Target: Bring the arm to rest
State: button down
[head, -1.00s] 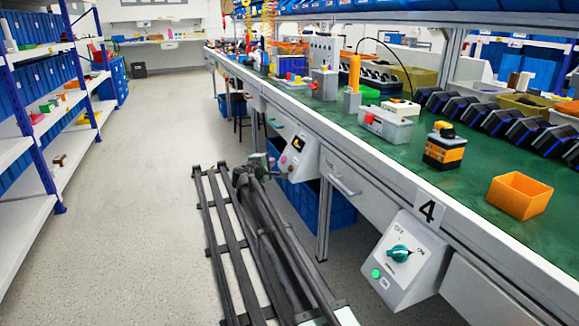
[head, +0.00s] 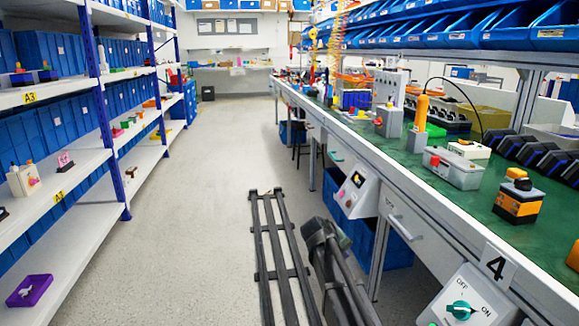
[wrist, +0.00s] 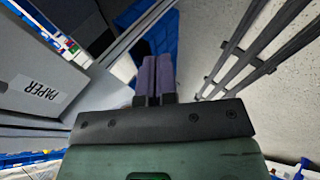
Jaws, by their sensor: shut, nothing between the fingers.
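My gripper (wrist: 157,80) shows in the wrist view with its two purple-grey fingers side by side, shut and empty. It points towards the floor and a blue bin under the bench, clear of any contact that I can see. In the head view my dark arm runs low in the middle, and the gripper itself cannot be made out there. The rotary switch (head: 459,310), a green knob on a white box under the bench marked 4, is at the lower right. Its knob seems turned towards ON. The box's lower part is cut off by the frame.
The workbench (head: 408,170) with a green top runs along the right. An orange and black device (head: 517,202) stands on it. The aisle floor (head: 195,200) is clear.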

jog(key=s+a+r+m+g+y+p, duration=0.15)
jog(key=s+y, duration=0.25)
jog(key=s, duration=1)
jog(key=s+a+m+g+y+p, duration=0.2)
jog(key=s+g+y+p, duration=0.1)
jog(key=s, duration=1.2)
notch_tip(320, 180, up, 38)
jog(key=p, duration=3.8)
jog(key=shift+s+d+p, duration=0.2)
jog(key=shift+s+p, duration=0.05)
jog(key=shift+p, duration=0.15)
jog(key=shift+r, duration=0.1)
